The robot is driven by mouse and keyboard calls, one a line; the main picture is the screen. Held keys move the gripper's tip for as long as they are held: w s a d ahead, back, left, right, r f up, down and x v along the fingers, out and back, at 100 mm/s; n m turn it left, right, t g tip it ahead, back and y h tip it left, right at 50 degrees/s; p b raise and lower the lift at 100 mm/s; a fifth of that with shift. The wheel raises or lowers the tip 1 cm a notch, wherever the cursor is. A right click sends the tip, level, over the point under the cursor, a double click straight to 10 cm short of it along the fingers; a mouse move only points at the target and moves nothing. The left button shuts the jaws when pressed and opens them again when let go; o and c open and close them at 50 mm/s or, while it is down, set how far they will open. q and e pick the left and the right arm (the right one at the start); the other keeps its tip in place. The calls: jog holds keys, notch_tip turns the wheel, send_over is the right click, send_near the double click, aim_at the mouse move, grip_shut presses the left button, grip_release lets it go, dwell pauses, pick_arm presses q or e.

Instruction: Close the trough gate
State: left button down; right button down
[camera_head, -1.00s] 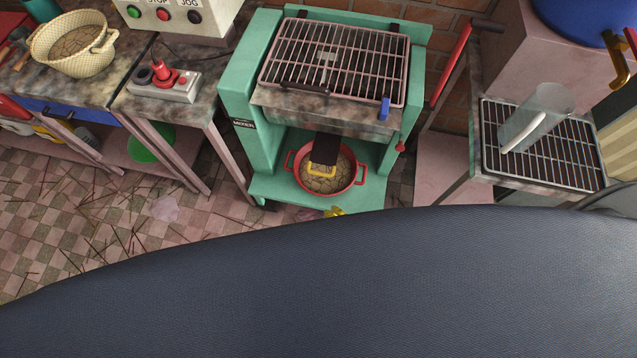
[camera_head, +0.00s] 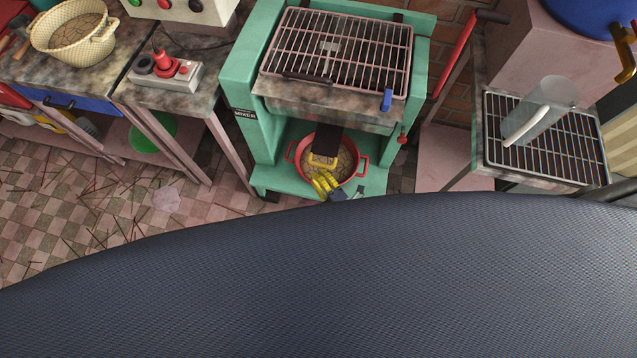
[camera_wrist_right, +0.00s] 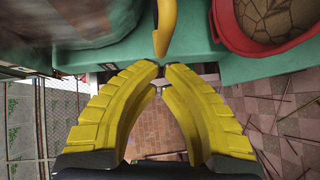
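The trough gate shows as a dark chute (camera_head: 330,141) under the green mixer, with a yellow handle (camera_head: 321,162) at its lower end. A red two-handled basin (camera_head: 358,178) of brown material stands below it. My right gripper (camera_head: 325,183) is in front of the basin, just below the handle in the head view. In the right wrist view the yellow handle (camera_wrist_right: 163,28) hangs beyond my fingertips (camera_wrist_right: 162,71), apart from them. The fingertips are together or nearly so, with nothing between them. The basin (camera_wrist_right: 262,45) is at the upper right there. My left gripper is out of view.
The green mixer (camera_head: 248,85) has a wire grate (camera_head: 340,45) on top and a red lever (camera_head: 455,55) at its right. A side table with a rack (camera_head: 555,155) stands right. Tiled floor (camera_head: 90,200) with scattered sticks is open at left.

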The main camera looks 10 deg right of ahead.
aim_at(318, 149)
jog(key=shift+w+d+f, duration=0.1)
jog(key=shift+w+d, duration=0.15)
jog(key=shift+w, duration=0.25)
jog(key=w+d, duration=0.1)
jog(key=w, duration=0.1)
jog(key=w+d, duration=0.1)
jog(key=w, duration=0.1)
jog(key=w+d, duration=0.1)
jog(key=w, duration=0.1)
jog(key=shift+w, duration=0.4)
